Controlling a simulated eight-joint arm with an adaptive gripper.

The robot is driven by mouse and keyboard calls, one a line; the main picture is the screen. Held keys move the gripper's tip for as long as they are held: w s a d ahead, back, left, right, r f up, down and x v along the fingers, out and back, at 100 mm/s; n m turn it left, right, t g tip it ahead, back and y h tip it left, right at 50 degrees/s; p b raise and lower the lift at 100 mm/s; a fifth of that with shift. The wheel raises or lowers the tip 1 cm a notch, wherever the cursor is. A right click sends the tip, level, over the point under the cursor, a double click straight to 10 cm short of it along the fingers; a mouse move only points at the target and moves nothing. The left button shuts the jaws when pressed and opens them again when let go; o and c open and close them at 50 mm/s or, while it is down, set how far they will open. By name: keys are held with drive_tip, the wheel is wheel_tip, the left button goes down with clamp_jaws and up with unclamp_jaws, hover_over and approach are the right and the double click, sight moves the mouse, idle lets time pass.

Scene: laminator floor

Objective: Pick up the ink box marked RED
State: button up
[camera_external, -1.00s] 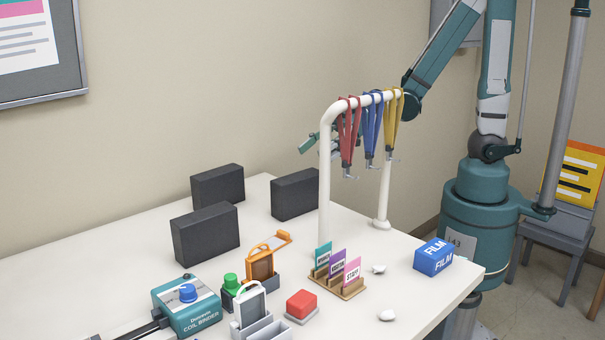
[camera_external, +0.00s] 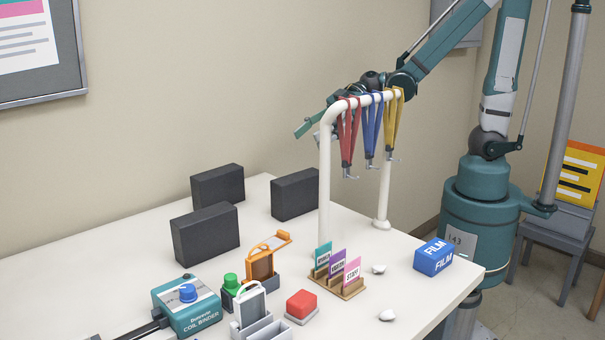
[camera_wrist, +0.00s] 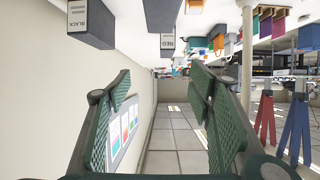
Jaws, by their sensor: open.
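In the wrist view, a dark ink box with a white label reading RED (camera_wrist: 169,46) is near the top centre, small and some way off. A second dark box labelled BLACK (camera_wrist: 79,17) is at top left. A third dark box (camera_wrist: 162,14) is cut off at the top edge, its label not seen. In the external view, three dark boxes (camera_external: 205,234) (camera_external: 218,185) (camera_external: 295,194) stand on the table, with no readable labels. My gripper (camera_wrist: 162,74) is open and empty, apart from all boxes. In the external view, my gripper (camera_external: 308,127) is raised behind the rack, partly hidden.
A white rack (camera_external: 325,190) with red, blue and yellow lanyards stands between my arm and the camera. A coil binder (camera_external: 190,312), a red button (camera_external: 301,304), a card holder (camera_external: 342,285) and a film box (camera_external: 433,257) occupy the front. The table's back left is clear.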

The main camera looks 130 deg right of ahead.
drive_tip(key=w+p, duration=0.1)
drive_tip(key=w, duration=0.1)
drive_tip(key=g+p, duration=0.9)
drive_tip(key=p, duration=1.3)
approach(205, 213)
drive_tip(key=shift+x, duration=1.05)
drive_tip(key=shift+w+f, duration=0.1)
drive_tip(key=shift+f, duration=0.35)
drive_tip(key=shift+p+x, duration=0.4)
drive_tip(key=shift+x, duration=0.9)
drive_tip(key=shift+w+f, duration=0.1)
